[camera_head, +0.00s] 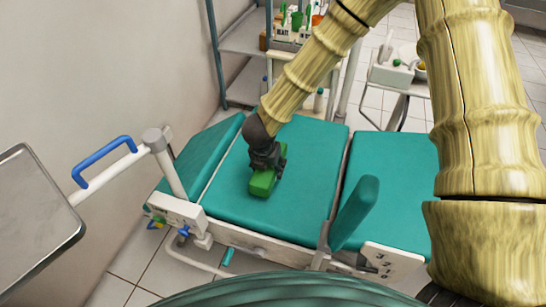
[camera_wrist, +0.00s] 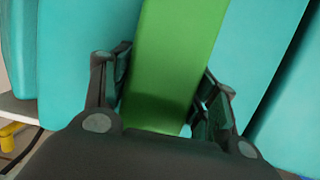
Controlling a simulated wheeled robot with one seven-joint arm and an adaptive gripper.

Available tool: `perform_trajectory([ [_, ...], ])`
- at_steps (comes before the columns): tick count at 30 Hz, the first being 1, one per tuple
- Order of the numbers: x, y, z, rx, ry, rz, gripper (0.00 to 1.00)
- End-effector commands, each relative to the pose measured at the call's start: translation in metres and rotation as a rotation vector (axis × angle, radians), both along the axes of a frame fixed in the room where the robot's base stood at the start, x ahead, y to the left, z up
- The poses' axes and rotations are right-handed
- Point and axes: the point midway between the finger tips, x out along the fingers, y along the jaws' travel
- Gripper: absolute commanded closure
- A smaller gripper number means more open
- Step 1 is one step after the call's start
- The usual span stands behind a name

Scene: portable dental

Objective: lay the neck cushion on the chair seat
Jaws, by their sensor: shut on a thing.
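The neck cushion (camera_head: 263,183) is a green block in my gripper, over the middle of the teal chair seat (camera_head: 308,190). In the wrist view the green cushion (camera_wrist: 175,60) runs between the two dark fingers, one on each side. My gripper (camera_head: 268,168) is shut on it and points down at the seat. In the wrist view my gripper (camera_wrist: 165,95) hides the cushion's near end. The teal seat (camera_wrist: 85,50) shows on both sides of it. I cannot tell whether the cushion touches the seat.
A teal armrest (camera_head: 355,212) stands up at the seat's front edge. A blue-handled rail (camera_head: 103,163) and a metal tray (camera_head: 35,220) are at the left. A shelf with instruments (camera_head: 295,35) and a white stand (camera_head: 392,75) are behind. The seat around the cushion is clear.

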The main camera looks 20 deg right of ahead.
Motion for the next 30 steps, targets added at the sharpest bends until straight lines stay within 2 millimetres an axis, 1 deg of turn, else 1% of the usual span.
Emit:
perform_trajectory([
  [1, 0.011, -0.004, 0.0, 0.001, -0.002, -0.003, 0.68],
  [4, 0.028, -0.012, -0.002, 0.0, -0.001, -0.003, 0.68],
  [6, 0.039, -0.017, -0.003, 0.0, -0.001, -0.002, 0.68],
  [10, 0.052, -0.022, -0.005, 0.001, -0.001, -0.001, 0.68],
  [16, 0.06, -0.025, -0.006, 0.001, -0.001, -0.001, 0.68],
  [18, 0.066, -0.028, -0.006, 0.0, -0.002, -0.001, 0.68],
  [24, 0.064, -0.028, -0.036, 0.0, 0.002, 0.001, 0.68],
  [27, 0.065, -0.028, -0.042, 0.0, 0.0, 0.001, 0.68],
  [30, 0.065, -0.028, -0.042, 0.0, -0.001, 0.001, 0.68],
])
